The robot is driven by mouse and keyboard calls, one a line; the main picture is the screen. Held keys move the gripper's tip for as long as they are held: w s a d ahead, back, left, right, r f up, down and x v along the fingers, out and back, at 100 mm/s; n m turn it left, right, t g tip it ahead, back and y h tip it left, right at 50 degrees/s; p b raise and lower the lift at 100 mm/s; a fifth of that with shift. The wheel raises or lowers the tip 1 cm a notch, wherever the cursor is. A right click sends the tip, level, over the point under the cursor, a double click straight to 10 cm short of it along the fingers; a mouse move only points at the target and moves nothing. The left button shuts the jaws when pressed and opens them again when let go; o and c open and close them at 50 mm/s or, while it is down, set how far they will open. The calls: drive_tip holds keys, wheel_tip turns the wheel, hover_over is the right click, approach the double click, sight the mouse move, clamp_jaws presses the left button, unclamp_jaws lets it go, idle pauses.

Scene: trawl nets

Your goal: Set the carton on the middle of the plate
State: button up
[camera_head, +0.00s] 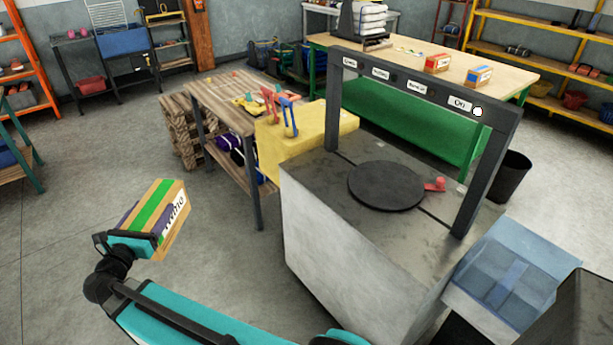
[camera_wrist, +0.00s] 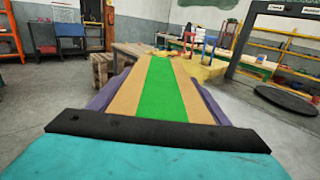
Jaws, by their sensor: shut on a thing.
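The carton (camera_head: 163,214) is a tan box with a green stripe, purple sides and a white label. My gripper (camera_head: 131,243) is shut on it and holds it in the air at the left, over the open floor. In the wrist view the carton (camera_wrist: 165,90) stretches away from the dark gripper bar (camera_wrist: 155,131). The plate (camera_head: 386,186) is a round dark disc on top of a grey metal block (camera_head: 350,245). It is empty and lies to the right of the carton, well apart from it. It also shows at the right in the wrist view (camera_wrist: 287,101).
A dark frame (camera_head: 420,91) with labels stands over the block, its posts flanking the plate. A small red object (camera_head: 435,185) lies beside the plate. A yellow block (camera_head: 300,142) and a wooden table (camera_head: 222,105) stand behind. A blue-grey box (camera_head: 512,275) is at right.

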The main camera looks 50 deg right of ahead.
sight(183, 188)
drive_tip(key=shift+m+g+h, duration=0.5)
drive_tip(key=shift+m+g, duration=0.2)
drive_tip(key=shift+g, duration=0.1)
drive_tip(key=d, duration=0.4)
drive_tip(key=w+d, duration=0.1)
drive_tip(key=d, duration=0.7)
drive_tip(key=shift+w+f+b, duration=0.15)
drive_tip(key=shift+w+b, duration=0.15)
drive_tip(key=shift+w, duration=0.05)
drive_tip(key=s+d+m+g+h+b, duration=0.1)
drive_tip(key=s+d+m+g, duration=0.3)
drive_tip(key=d, duration=1.5)
drive_tip(key=s+d+g+b, duration=0.15)
drive_tip(key=s+d, duration=0.35)
drive_tip(key=d, duration=1.3)
drive_tip(key=s+d+r+m+g+b, duration=0.1)
drive_tip(key=s+d+m+g, duration=0.2)
drive_tip(key=s+d, duration=3.2)
drive_tip(key=s+g, duration=0.2)
drive_tip(key=g, duration=0.1)
drive_tip(key=shift+s+m+g, duration=0.35)
drive_tip(key=shift+s+m, duration=0.05)
drive_tip(key=shift+a, duration=0.15)
drive_tip(key=f+p+v, duration=0.1)
drive_tip(key=p+v, duration=0.2)
drive_tip(key=v, duration=1.1)
drive_tip(key=shift+w+a+f, duration=0.15)
drive_tip(key=shift+w+a, duration=0.1)
drive_tip(key=shift+w, duration=0.05)
